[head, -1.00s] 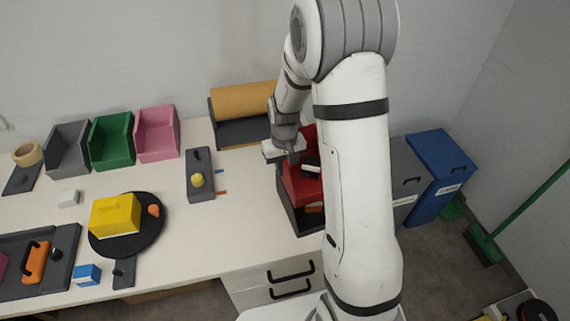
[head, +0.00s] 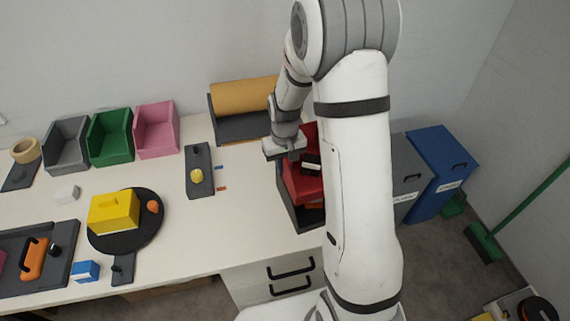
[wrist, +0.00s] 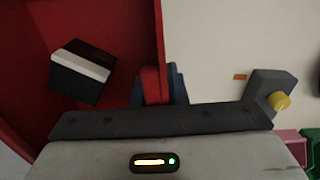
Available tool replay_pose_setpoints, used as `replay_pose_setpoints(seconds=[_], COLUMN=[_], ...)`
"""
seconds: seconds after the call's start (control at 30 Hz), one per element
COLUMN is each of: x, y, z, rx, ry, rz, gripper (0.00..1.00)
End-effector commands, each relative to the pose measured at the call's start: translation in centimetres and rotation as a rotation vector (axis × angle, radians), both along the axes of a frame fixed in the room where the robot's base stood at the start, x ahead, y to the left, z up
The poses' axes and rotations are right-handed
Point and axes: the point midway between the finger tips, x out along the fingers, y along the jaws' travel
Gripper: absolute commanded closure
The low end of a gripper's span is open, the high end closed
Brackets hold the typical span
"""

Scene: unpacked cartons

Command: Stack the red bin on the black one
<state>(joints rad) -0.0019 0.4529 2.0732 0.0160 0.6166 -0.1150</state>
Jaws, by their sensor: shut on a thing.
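The red bin (head: 303,186) is at the right end of the bench in the head view, partly hidden behind my arm. It sits in or just over the black bin (head: 285,201), whose dark wall shows below and left of it; I cannot tell whether they touch. My gripper (head: 285,149) is at the red bin's left wall. In the wrist view my gripper (wrist: 158,90) is shut on the red bin's wall (wrist: 150,84). A black and white object (wrist: 82,70) lies inside the red bin.
A brown paper roll (head: 242,97) in a dark holder stands behind. A dark block with a yellow knob (head: 197,177) lies to the left. Pink (head: 156,130), green (head: 111,137) and grey (head: 66,145) bins line the wall.

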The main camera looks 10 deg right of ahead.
Motion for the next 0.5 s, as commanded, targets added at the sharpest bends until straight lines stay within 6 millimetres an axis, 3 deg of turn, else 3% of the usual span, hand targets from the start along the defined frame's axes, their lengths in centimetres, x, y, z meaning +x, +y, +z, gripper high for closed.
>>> replay_pose_setpoints(seconds=[0.13,0.17,0.5], x=[0.01,0.02,0.0], y=[-0.02,-0.02,-0.05], z=[-0.58,-0.54,-0.44], rx=[0.0,0.0,0.0], ry=[0.0,-0.001,0.0], rz=[0.0,0.0,-0.001], gripper=[1.0,0.87,0.62])
